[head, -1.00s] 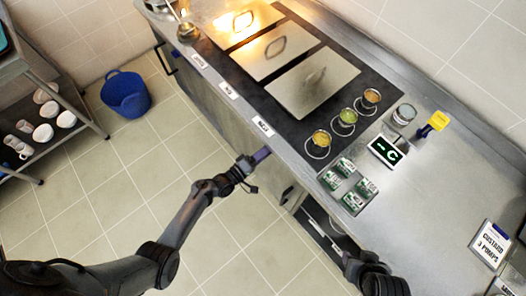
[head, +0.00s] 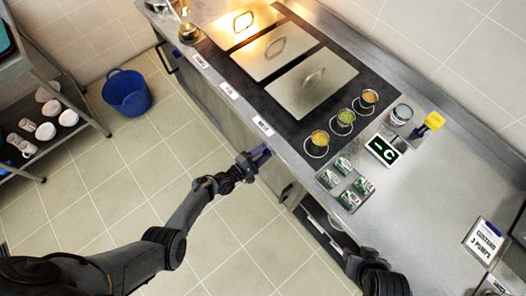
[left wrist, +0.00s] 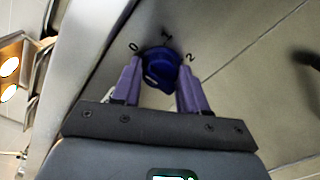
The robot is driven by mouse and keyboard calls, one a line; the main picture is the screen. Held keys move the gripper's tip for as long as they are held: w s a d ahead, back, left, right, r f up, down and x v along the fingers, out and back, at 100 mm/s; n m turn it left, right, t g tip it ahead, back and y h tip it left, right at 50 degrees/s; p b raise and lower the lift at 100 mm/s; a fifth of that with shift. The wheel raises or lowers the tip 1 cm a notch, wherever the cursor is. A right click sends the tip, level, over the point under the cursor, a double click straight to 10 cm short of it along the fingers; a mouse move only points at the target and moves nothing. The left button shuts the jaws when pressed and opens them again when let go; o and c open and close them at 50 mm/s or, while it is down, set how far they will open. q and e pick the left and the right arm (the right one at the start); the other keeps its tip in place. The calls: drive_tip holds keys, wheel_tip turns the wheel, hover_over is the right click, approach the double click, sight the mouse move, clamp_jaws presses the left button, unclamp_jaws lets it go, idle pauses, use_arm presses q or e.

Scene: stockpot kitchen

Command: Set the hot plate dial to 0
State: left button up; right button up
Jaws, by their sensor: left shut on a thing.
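A round blue dial (left wrist: 161,68) is on the grey front panel in the left wrist view, with the marks 0, 1 and 2 around its far side. The exact mark it points to is hard to tell. My left gripper (left wrist: 158,78) is shut on the dial, one purple finger on each side. In the head view my left gripper (head: 262,154) is at the counter's front face, below the front label; the dial is hidden there. Only part of my right arm shows at the bottom of the head view; its fingers are out of sight.
A blue bucket (head: 127,93) and a shelf cart (head: 50,105) stand at left. The floor in front is clear.

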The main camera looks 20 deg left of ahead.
idle(0.4)
use_arm(q)
drive_tip(key=o, duration=1)
drive_tip(key=shift+o, duration=0.2)
drive_tip(key=shift+s+a, duration=0.15)
drive_tip(key=shift+s, duration=0.15)
drive_tip(key=p+v, duration=0.2)
drive_tip(key=v, duration=0.8)
